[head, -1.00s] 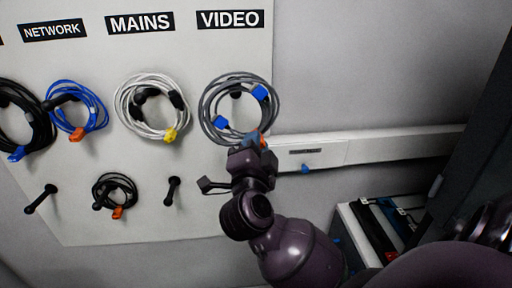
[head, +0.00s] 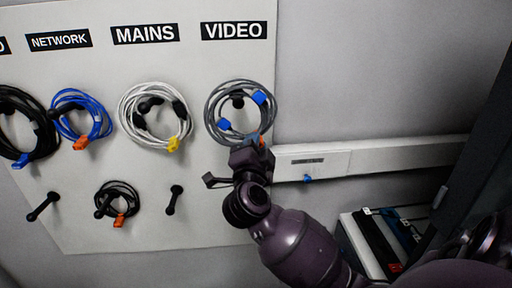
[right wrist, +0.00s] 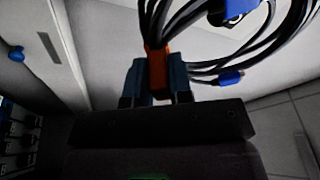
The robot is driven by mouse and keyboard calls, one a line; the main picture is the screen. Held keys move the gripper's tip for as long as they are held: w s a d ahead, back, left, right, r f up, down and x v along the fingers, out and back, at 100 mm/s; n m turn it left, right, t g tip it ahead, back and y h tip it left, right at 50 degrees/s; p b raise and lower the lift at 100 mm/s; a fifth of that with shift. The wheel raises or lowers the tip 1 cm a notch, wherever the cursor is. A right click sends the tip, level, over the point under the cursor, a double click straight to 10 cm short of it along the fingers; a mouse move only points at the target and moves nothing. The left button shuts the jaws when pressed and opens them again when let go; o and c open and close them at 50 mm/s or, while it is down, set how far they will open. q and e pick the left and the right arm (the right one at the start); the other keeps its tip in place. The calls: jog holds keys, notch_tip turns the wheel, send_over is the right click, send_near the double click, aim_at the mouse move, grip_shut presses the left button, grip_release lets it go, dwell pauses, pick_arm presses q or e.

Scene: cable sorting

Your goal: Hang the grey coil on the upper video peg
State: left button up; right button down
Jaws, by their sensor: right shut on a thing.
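The grey coil (head: 213,112) with blue connectors is against the white board under the VIDEO label (head: 234,31). The upper video peg (head: 237,102) shows inside the coil's loop, near its top. I cannot tell whether the coil rests on it. My right gripper (head: 256,146) is at the coil's bottom. In the right wrist view its blue fingers (right wrist: 158,80) are shut on the coil's orange tie (right wrist: 158,68), with grey strands (right wrist: 190,20) rising above. My left gripper is not in view.
A white coil (head: 122,116), a blue coil (head: 58,112) and a black coil (head: 8,132) hang to the left. A small black coil (head: 103,194) hangs lower. Bare pegs (head: 174,199) stand in the lower row. A white rail (head: 400,158) runs right of the board. A bin (head: 358,240) stands lower right.

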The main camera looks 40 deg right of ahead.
jog(key=w+d+f, duration=0.4)
jog(key=w+d, duration=0.2)
jog(key=w, duration=0.4)
jog(key=shift+w+d+b, duration=0.15)
jog(key=shift+d+b, duration=0.05)
jog(key=shift+b, duration=0.1)
dwell(1.4)
jog(key=shift+f, duration=0.1)
dwell(0.4)
jog(key=c, duration=0.9)
grip_release()
jog(key=shift+c, duration=0.2)
jog(key=b+v, duration=0.1)
jog(key=v, duration=1)
